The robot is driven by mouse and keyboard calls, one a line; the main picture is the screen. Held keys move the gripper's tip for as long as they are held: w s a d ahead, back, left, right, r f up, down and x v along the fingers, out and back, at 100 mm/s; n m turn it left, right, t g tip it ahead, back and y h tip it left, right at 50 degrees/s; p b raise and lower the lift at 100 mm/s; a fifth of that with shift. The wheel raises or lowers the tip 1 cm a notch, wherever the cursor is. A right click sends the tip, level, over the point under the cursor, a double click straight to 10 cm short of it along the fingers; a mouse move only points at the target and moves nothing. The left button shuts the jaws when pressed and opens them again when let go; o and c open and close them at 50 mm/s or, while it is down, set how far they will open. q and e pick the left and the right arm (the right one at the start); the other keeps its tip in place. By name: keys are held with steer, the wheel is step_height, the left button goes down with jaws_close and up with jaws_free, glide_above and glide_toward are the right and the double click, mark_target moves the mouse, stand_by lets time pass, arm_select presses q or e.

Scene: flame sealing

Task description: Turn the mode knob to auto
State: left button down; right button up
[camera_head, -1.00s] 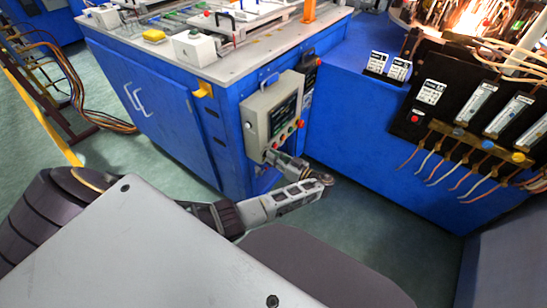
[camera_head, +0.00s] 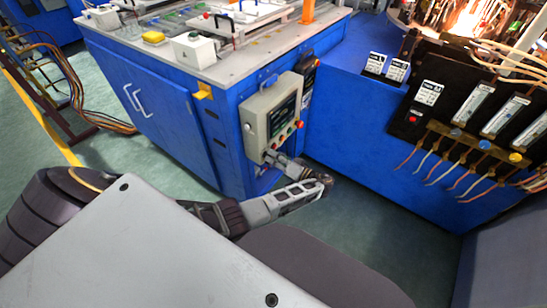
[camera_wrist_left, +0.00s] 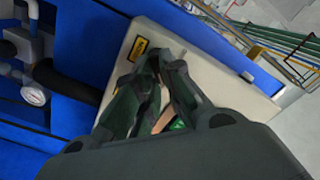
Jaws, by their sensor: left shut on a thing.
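The beige control box (camera_head: 257,113) is mounted on the corner of the blue machine, with a dark screen and several coloured buttons on its face. My right gripper is not in view.
The blue machine (camera_head: 165,125) with a grey top stands behind the box. A second blue cabinet (camera_head: 350,135) with flow meters and hoses is to the right. A gauge (camera_wrist_left: 34,95) and a black pipe show in the left wrist view.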

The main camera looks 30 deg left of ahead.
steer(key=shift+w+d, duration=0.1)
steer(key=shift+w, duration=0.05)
arm_select(q)
steer(key=c, duration=1.5)
jaws_free()
steer(key=shift+c, duration=0.2)
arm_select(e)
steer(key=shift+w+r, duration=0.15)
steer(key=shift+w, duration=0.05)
arm_select(q)
steer(key=d, duration=0.7)
steer(key=shift+s+d, duration=0.25)
steer(key=shift+d, duration=0.05)
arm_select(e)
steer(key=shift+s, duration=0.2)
